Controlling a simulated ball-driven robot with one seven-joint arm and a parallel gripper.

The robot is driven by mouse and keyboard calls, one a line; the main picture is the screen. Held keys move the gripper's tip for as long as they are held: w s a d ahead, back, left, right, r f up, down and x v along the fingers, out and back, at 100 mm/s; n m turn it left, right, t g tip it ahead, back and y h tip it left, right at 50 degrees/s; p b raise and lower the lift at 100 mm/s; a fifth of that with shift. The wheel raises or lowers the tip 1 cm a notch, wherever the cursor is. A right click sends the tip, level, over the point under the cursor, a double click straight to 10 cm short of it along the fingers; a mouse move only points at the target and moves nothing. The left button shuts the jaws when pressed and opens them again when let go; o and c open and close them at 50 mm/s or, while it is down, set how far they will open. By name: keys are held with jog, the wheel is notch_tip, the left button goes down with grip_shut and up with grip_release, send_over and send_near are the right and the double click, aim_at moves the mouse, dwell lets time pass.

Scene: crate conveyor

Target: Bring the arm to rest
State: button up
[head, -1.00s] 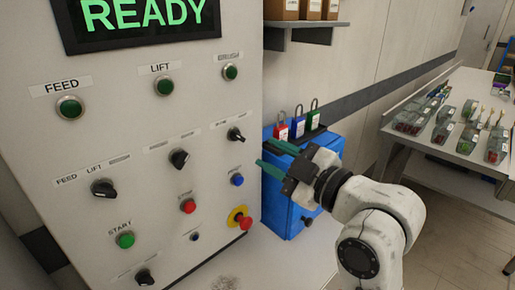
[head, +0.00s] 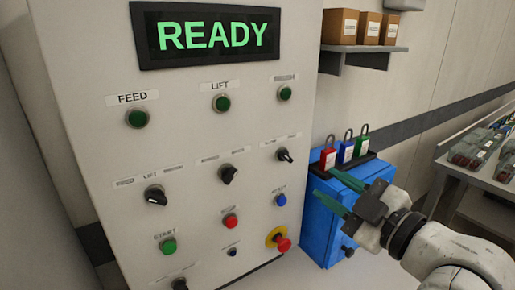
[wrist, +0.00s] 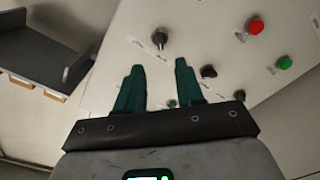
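My gripper (head: 338,190) is at the right of the control panel (head: 75,60) in the head view, in front of the blue box. Its two green fingers are apart with nothing between them. In the wrist view the gripper (wrist: 158,82) also shows spread fingers, with the panel face beyond them. The arm reaches in from the lower right. The panel's display (head: 212,36) reads READY in green.
A blue box (head: 325,232) with red, blue and green padlocks on top stands right of the panel. A shelf (head: 362,50) with cardboard boxes hangs above. A table (head: 480,178) with trays is at the right. A red emergency button (head: 282,244) sits on the panel's lower right.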

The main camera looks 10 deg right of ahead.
notch_tip(320, 180, down, 12)
jog(key=s+m+g+h+p, duration=0.2)
jog(key=s+m+g, duration=0.1)
jog(key=m+g, duration=0.1)
jog(key=s+f+m+g+p, duration=0.1)
jog(key=s+f+m+g, duration=0.1)
jog(key=s+f, duration=0.2)
jog(key=s+d+f+m+g+h+p, duration=0.1)
jog(key=s+f+m+g, duration=0.1)
jog(key=s+f, duration=0.3)
jog(key=s+d+f+m+g+h+p, duration=0.1)
jog(key=s+f+g, duration=0.3)
jog(key=f, duration=0.4)
jog(key=shift+s+f+m, duration=0.15)
jog(key=shift+s+m, duration=0.3)
jog(key=shift+m, duration=0.05)
jog(key=s+d+f+m+g+h, duration=0.1)
jog(key=s+f+g, duration=0.1)
jog(key=s, duration=0.3)
jog(key=s+d+f+m+g+p, duration=0.1)
jog(key=s+f+m+g, duration=0.1)
jog(key=s, duration=0.4)
jog(key=shift+d+f+h, duration=0.2)
jog(key=shift+f+h, duration=0.2)
jog(key=shift+f, duration=0.05)
jog(key=shift+c, duration=0.3)
